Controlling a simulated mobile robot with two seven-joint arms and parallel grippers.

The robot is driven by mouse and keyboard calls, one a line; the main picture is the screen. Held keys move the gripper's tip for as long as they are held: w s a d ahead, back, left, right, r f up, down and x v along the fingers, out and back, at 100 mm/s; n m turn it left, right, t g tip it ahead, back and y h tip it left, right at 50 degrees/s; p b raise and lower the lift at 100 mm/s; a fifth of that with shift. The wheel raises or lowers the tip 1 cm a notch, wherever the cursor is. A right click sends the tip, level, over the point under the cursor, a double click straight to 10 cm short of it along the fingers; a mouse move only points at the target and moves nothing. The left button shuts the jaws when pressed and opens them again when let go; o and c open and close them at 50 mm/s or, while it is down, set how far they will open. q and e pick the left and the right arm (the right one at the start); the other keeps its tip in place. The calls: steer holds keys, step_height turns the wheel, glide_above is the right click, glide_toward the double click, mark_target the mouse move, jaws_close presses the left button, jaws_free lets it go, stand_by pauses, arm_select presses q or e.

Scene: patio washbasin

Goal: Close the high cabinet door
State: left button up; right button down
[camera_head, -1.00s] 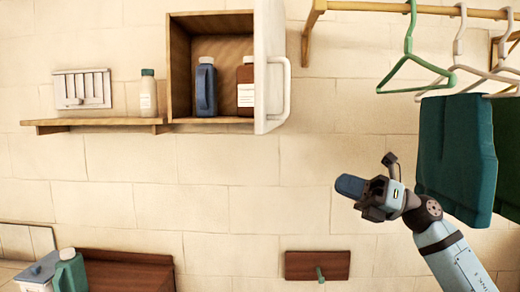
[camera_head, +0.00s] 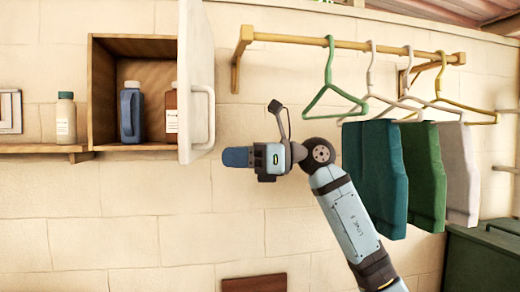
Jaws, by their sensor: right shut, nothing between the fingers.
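The high wall cabinet (camera_head: 104,95) is a wooden box at the upper left. Its white door (camera_head: 197,60) stands open on the cabinet's right side, sticking out toward me, with a white handle (camera_head: 210,115) on its right-hand face. Inside are a blue bottle (camera_head: 130,112) and a brown bottle with a white label (camera_head: 171,108), partly hidden by the door. My right gripper (camera_head: 228,157) is shut and empty, its blue fingers pointing left, just below and right of the door's lower edge; a gap to the handle shows. My left gripper is not in view.
A shelf (camera_head: 40,148) with a white bottle (camera_head: 66,120) runs left of the cabinet. The wall below the cabinet is clear.

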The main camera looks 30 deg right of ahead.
mark_target(197, 158)
steer(key=p+x, duration=0.1)
steer(key=x, duration=0.3)
steer(key=shift+w+a, duration=0.15)
steer(key=shift+a, duration=0.15)
